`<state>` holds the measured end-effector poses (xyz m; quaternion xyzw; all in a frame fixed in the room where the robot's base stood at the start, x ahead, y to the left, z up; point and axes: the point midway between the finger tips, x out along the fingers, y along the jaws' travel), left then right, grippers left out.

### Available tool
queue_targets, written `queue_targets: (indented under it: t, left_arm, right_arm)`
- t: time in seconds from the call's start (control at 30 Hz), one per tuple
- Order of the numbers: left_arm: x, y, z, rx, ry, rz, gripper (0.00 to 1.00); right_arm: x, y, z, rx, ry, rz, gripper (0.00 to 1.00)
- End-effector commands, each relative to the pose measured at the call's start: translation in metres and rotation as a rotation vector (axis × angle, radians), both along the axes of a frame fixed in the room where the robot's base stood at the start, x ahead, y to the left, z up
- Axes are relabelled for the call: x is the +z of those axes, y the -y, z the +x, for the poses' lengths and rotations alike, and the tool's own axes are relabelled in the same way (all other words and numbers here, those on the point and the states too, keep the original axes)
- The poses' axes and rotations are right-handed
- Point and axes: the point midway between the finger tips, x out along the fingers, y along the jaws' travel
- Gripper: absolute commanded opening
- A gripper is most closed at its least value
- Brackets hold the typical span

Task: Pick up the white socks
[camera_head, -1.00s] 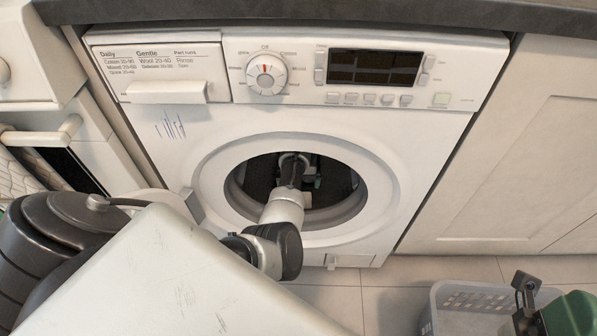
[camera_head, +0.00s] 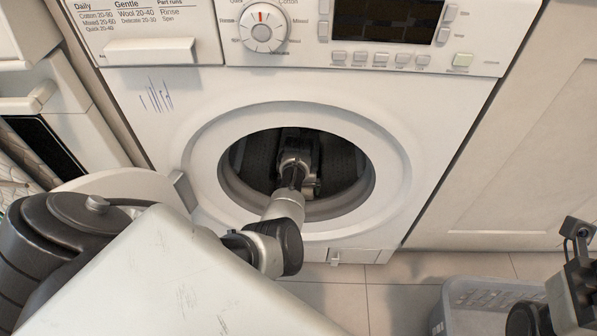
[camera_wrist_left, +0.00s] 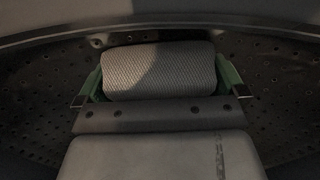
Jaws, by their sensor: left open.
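In the left wrist view a pale, ribbed, rolled cloth (camera_wrist_left: 160,70), which looks like the white socks, lies at the drum wall. My left gripper (camera_wrist_left: 160,98) is open, with one green finger on each side of the cloth. I cannot tell whether the fingers touch it. In the head view my left arm reaches through the round door opening of the washer (camera_head: 420,170), and its gripper is inside the dark drum (camera_head: 345,165). The socks cannot be made out there. Part of my right arm's end (camera_head: 575,280) shows at the lower right, its fingers not clear.
A grey plastic basket (camera_head: 465,300) stands on the tiled floor at the lower right, partly behind my right arm. The washer door (camera_head: 125,185) is swung open to the left. A cabinet (camera_head: 530,160) stands right of the washer.

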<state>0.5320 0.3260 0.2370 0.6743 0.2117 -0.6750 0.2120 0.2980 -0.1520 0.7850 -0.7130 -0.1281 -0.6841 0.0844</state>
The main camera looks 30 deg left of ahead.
Motion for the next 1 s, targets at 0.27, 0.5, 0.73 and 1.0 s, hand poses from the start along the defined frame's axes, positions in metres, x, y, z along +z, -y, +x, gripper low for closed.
queue_targets:
  t: [0.27,0.5,0.73,1.0]
  left_arm:
    - [-0.003,0.0,0.0,0.0,0.001,0.001,1.0]
    - [-0.003,0.0,0.0,0.0,0.001,0.001,0.67]
    - [-0.001,0.0,0.0,0.0,0.001,0.001,0.67]
    - [0.038,0.0,0.0,0.0,0.002,0.002,0.67]
  right_arm:
    - [0.002,0.0,0.0,0.0,0.008,-0.001,0.51]
    - [0.002,0.0,0.0,0.0,0.008,-0.001,0.51]
    - [0.004,0.0,0.0,0.0,0.009,-0.001,0.51]
    - [-0.004,0.002,-0.004,0.003,-0.075,0.005,0.51]
